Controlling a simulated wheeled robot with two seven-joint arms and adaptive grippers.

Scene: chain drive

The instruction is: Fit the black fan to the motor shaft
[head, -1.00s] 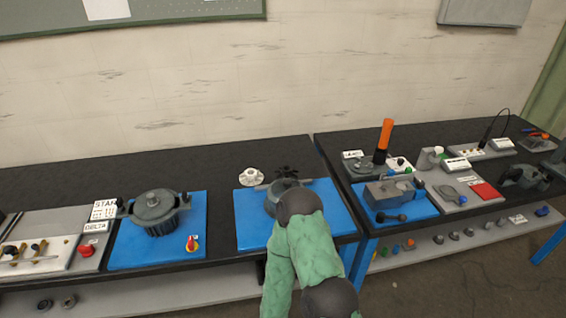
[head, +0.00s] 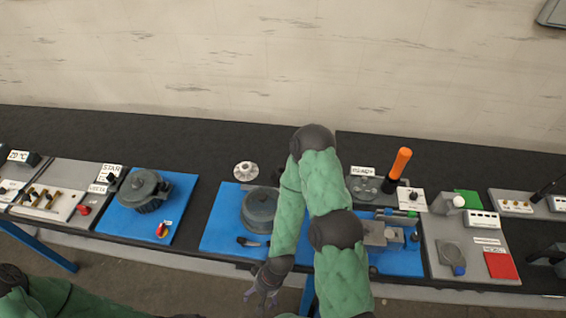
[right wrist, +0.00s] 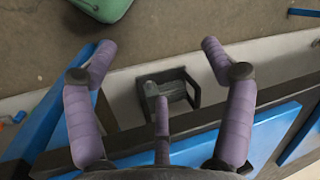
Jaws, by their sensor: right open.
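A finned grey motor-like housing (head: 145,190) stands on the left blue plate (head: 115,222). A round grey body (head: 260,208) sits on the middle blue plate (head: 213,236). I cannot make out a shaft on either. I cannot see the black fan; my right arm covers the area just right of the round body. My right gripper (head: 262,294) hangs low in front of the bench edge. In the right wrist view my right gripper (right wrist: 148,62) has its purple fingers spread wide, with nothing between them. My left gripper is not in view.
A white flanged part (head: 245,171) lies behind the middle plate. A black-handled item (head: 250,242) lies at its front. An orange-handled tool (head: 398,165) stands to the right. In the right wrist view a dark bracketed object (right wrist: 168,88) is on the pale lower shelf.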

